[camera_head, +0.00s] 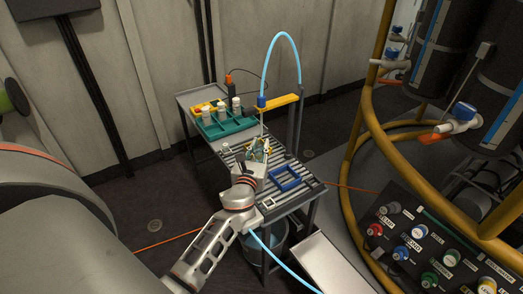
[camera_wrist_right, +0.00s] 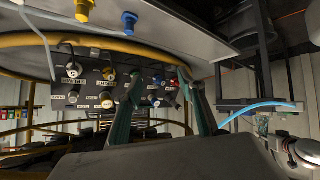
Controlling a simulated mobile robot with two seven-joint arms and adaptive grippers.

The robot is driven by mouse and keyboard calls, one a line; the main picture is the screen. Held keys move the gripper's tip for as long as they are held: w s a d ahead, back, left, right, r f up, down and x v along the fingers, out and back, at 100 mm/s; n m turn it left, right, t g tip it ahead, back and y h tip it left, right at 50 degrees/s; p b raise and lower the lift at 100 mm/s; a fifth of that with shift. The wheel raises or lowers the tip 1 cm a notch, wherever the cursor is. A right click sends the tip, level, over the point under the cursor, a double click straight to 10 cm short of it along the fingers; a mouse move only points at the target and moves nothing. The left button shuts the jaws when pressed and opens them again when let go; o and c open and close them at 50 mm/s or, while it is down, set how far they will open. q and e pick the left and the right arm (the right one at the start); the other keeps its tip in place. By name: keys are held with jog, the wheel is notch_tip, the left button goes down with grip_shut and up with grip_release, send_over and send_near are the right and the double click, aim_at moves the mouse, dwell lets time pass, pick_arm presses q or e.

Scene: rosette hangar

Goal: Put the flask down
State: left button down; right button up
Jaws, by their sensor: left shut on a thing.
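My left gripper (camera_head: 258,151) reaches over the slatted part of the bench in the head view. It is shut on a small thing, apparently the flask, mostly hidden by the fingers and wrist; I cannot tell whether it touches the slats. A yellow arm with a blue fitting and a light blue hose stands just behind the gripper. In the right wrist view my right gripper (camera_wrist_right: 163,112) has its two teal fingers wide apart, with nothing between them.
A teal rack (camera_head: 226,127) with several white bottles stands behind and left of my left gripper. A blue frame (camera_head: 284,185) lies on the slatted bench (camera_head: 306,190) to the right. A control panel (camera_head: 440,240) and yellow pipes stand at the right.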

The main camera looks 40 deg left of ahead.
aim_at(261, 151)
pick_arm(q)
jog(key=shift+x, duration=1.1)
jog(key=shift+w+f, duration=0.15)
notch_tip(261, 151, down, 3)
jog(key=shift+f+b, duration=0.15)
jog(key=shift+b, duration=1.05)
jog(key=shift+f, duration=0.35)
jog(key=shift+r, duration=0.4)
jog(key=shift+f+b, duration=0.3)
jog(key=c, duration=1.9)
grip_release()
jog(key=shift+r, duration=0.1)
pick_arm(e)
jog(key=shift+w+a+f, duration=0.15)
jog(key=shift+w+a, duration=0.05)
jog(key=shift+w, duration=0.25)
